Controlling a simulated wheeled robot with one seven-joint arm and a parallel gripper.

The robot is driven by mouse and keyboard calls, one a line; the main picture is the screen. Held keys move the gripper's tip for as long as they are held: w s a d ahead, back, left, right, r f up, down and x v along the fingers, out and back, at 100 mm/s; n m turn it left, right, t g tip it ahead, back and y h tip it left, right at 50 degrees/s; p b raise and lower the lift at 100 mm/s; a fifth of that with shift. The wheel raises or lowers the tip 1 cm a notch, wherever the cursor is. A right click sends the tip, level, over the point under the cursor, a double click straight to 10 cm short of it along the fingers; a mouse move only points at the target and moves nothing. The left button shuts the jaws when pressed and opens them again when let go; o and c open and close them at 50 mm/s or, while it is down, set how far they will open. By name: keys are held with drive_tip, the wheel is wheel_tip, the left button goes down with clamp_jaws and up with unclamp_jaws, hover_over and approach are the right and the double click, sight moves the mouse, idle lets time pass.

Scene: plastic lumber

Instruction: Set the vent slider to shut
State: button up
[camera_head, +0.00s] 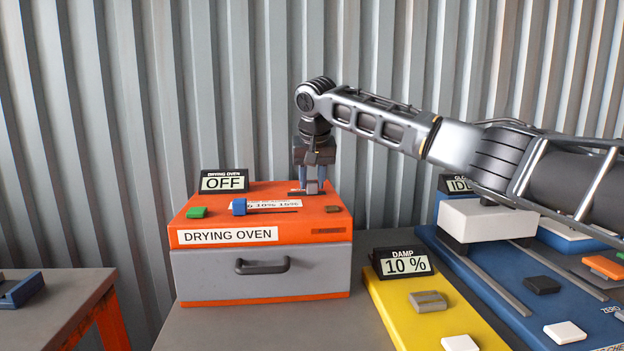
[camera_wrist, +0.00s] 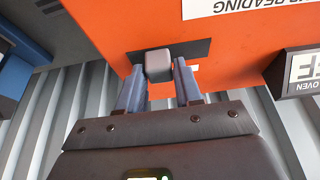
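The drying oven (camera_head: 190,237) is an orange and grey box on the table, with a display (camera_head: 223,181) reading OFF. In the wrist view a grey slider knob (camera_wrist: 158,65), seemingly the vent slider, stands on a dark slot (camera_wrist: 192,50) in the orange top. Any open or shut marking is not readable.
A blue slider (camera_head: 239,206) on a printed scale, a green button (camera_head: 197,212) and a brown knob (camera_head: 333,209) share the oven top. A yellow damp meter panel (camera_head: 400,299) with a 10 % display and a blue machine (camera_head: 480,275) stand to the right.

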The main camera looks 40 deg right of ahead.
clamp_jaws()
drive_tip(key=w+a+p, duration=0.1)
drive_tip(key=p, duration=0.1)
drive_tip(key=w+a+r+p, duration=0.1)
drive_tip(key=p, duration=0.1)
drive_tip(key=shift+a+r, duration=0.1)
drive_tip(key=shift+a, duration=0.15)
drive_tip(key=shift+w+a+p, duration=0.25)
drive_tip(key=shift+a+p, duration=0.1)
drive_tip(key=shift+p, duration=0.35)
drive_tip(key=shift+a+f, duration=0.1)
drive_tip(key=shift+f, duration=0.2)
unclamp_jaws()
drive_tip(key=shift+a, duration=0.1)
drive_tip(key=o, duration=0.4)
drive_tip(key=shift+f, duration=0.25)
